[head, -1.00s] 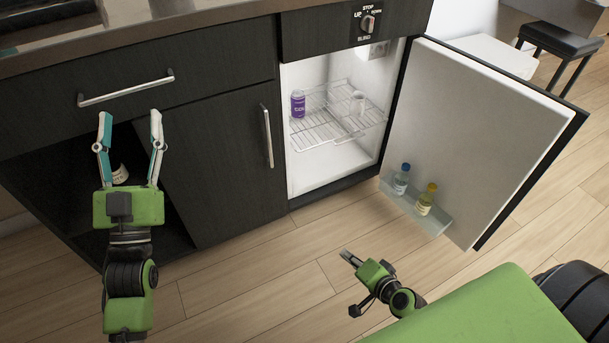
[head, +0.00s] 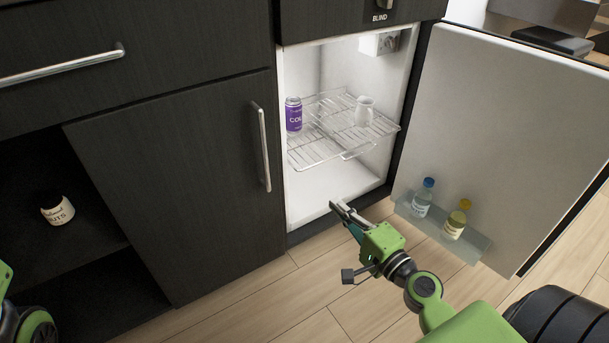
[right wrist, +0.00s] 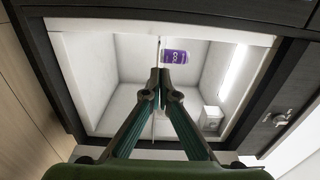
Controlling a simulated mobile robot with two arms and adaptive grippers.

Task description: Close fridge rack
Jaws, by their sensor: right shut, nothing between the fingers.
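The fridge (head: 300,80) stands open, with its door (head: 500,130) swung out to the right. The wire fridge rack (head: 318,157) is inside at mid height, its front near the opening. A purple can (head: 293,114) and a white mug (head: 364,111) stand on it. In the right wrist view the rack (right wrist: 158,52) shows nearly edge-on, with the purple can (right wrist: 175,57) beside it. My right gripper (head: 337,207) is shut and empty, in front of the fridge opening and below the rack. It also shows in the right wrist view (right wrist: 160,74). My left gripper is out of view.
Two bottles, one blue-capped (head: 423,196) and one yellow-capped (head: 457,219), stand in the door shelf (head: 480,246). A closed cabinet door with a handle (head: 262,147) is left of the fridge. A jar (head: 57,209) sits in the open cabinet.

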